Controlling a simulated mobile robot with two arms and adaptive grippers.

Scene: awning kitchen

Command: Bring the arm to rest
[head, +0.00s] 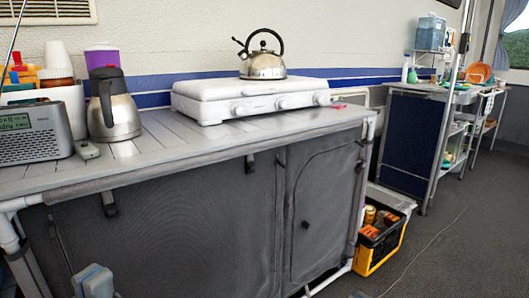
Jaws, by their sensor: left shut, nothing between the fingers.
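My left gripper (93,281) shows only in part, as a small grey-blue shape at the bottom left edge of the head view. It is low in front of the dark fabric front of the table-top cabinet (215,238), below the table top. It is shut and I see nothing held in it. Most of my left arm is outside the picture. My right gripper is not in view.
A steel kettle (263,66) stands on a white stove (245,101) on the cabinet. A steel jug (113,105), a radio (34,132) and cups are at the left. A yellow-black crate (378,246) stands on the floor, right of the cabinet. Grey floor (470,245) at right is largely clear.

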